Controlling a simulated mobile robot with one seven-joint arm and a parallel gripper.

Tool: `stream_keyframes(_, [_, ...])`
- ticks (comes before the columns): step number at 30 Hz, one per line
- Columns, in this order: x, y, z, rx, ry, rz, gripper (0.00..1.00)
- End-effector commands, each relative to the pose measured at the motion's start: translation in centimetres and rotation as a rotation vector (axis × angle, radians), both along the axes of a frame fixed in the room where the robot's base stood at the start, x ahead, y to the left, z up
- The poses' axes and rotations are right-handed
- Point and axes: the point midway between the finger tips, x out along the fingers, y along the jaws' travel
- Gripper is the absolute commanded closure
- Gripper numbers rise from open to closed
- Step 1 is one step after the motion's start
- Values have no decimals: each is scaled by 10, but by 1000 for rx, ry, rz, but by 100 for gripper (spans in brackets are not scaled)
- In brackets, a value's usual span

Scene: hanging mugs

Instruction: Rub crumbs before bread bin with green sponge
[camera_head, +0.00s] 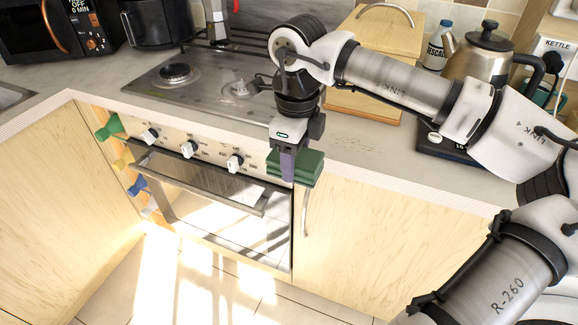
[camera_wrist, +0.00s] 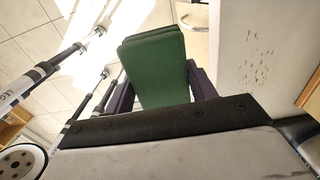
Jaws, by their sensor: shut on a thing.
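My gripper (camera_head: 287,165) is shut on the green sponge (camera_head: 308,167), in front of the counter's front edge near the right end of the oven. In the wrist view the sponge (camera_wrist: 153,68) sits between the dark fingers. The crumbs (camera_head: 355,140) are a thin brown scatter on the counter before the wooden bread bin (camera_head: 372,48), to the right of my gripper. The crumbs also show in the wrist view (camera_wrist: 257,60), to the right of the sponge and apart from it. My arm hides part of the bread bin's front.
A hob (camera_head: 190,85) lies left of the crumbs, with a moka pot (camera_head: 215,22) at its back. A kettle (camera_head: 482,65) stands on the right, with a dark base or scale (camera_head: 445,145) on the counter near it. The oven handle (camera_head: 200,185) juts out below the counter edge.

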Motion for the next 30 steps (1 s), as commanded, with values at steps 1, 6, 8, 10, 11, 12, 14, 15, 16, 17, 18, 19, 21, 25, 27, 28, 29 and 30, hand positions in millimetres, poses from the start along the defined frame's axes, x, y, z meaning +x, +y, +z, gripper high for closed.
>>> stream_keyframes(1, [6,-2,-1,1,1,-1,63])
stream_keyframes(6, [25,-8,-2,0,1,-2,63])
stream_keyframes(8, [32,-10,-2,0,1,0,63])
stream_keyframes(10, [40,-13,-3,0,1,-1,63])
stream_keyframes(11, [44,-14,-3,1,2,-1,63])
stream_keyframes(12, [48,-16,-3,1,2,-1,63])
stream_keyframes(14, [55,-18,-3,0,1,-2,63])
stream_keyframes(15, [60,-19,-3,0,1,0,63])
stream_keyframes(16, [63,-20,-4,0,1,-1,63])
stream_keyframes(17, [67,-21,-4,-1,1,-1,63])
stream_keyframes(18, [71,-23,-5,-1,1,0,63])
stream_keyframes(19, [74,-24,-5,1,2,-1,63])
stream_keyframes(21, [82,-26,-5,0,1,-1,63])
stream_keyframes(25, [97,-31,-8,0,1,0,63])
stream_keyframes(27, [105,-34,-8,2,2,-2,63])
stream_keyframes(28, [108,-35,-9,2,2,-1,63])
stream_keyframes(29, [112,-36,-9,2,2,-1,63])
stream_keyframes(30, [116,-37,-10,0,1,0,63])
